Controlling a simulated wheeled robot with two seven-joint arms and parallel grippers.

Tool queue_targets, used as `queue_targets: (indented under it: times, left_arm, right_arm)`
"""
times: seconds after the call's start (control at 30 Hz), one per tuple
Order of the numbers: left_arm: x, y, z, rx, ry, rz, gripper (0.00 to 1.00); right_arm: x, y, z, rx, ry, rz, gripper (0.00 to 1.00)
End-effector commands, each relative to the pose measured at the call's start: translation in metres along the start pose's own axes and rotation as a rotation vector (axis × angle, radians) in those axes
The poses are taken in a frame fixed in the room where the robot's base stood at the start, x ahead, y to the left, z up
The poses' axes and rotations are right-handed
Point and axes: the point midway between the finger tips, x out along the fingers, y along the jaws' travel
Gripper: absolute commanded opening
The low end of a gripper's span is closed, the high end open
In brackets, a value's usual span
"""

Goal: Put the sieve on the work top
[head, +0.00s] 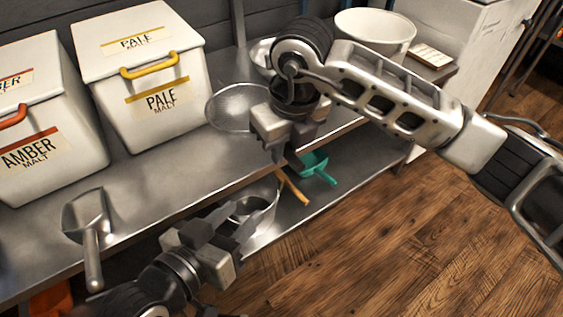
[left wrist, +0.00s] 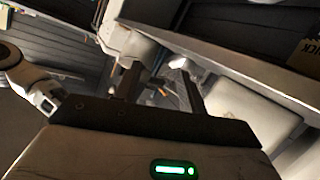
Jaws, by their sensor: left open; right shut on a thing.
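The gripper hides the middle of the sieve. I cannot tell whether the mesh touches the work top. My left gripper (head: 236,236) is open and empty, low in front of the work top's front edge, near a steel pot. Its two fingers (left wrist: 160,88) also show in the left wrist view.
Amber (head: 45,120) and pale (head: 150,85) malt bins stand at the back left. A metal scoop (head: 90,225) lies at the front left. A white tub (head: 375,35) stands at the back right. A steel pot (head: 250,208) and teal scoop (head: 313,166) are on the lower shelf.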

Motion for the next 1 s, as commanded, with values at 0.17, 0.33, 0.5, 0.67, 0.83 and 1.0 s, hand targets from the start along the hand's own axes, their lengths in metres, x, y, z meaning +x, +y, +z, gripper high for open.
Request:
queue_targets:
  times: [0.17,0.33,0.5,0.67,0.83,1.0]
  left_arm:
    - [0.001,0.001,0.002,-0.017,0.003,0.008,0.41]
    - [0.004,0.002,0.004,-0.043,0.022,0.023,0.41]
    - [0.004,0.005,-0.010,-0.068,0.061,0.042,0.41]
    - [0.004,0.006,-0.011,-0.070,0.063,0.041,0.41]
    - [0.004,0.006,-0.010,-0.074,0.062,0.043,0.41]
    - [0.004,0.006,-0.009,-0.075,0.060,0.042,0.41]
  right_arm:
    - [0.010,-0.001,0.007,-0.001,-0.003,0.001,0.00]
    - [0.035,-0.002,0.006,-0.001,0.001,0.001,0.00]
    - [0.045,-0.002,0.005,-0.001,-0.004,0.001,0.00]
    - [0.044,-0.002,0.005,-0.001,-0.003,0.000,0.00]
    - [0.045,-0.002,0.004,-0.001,-0.001,0.000,0.38]
    - [0.045,-0.002,0.004,0.000,-0.001,0.000,0.38]
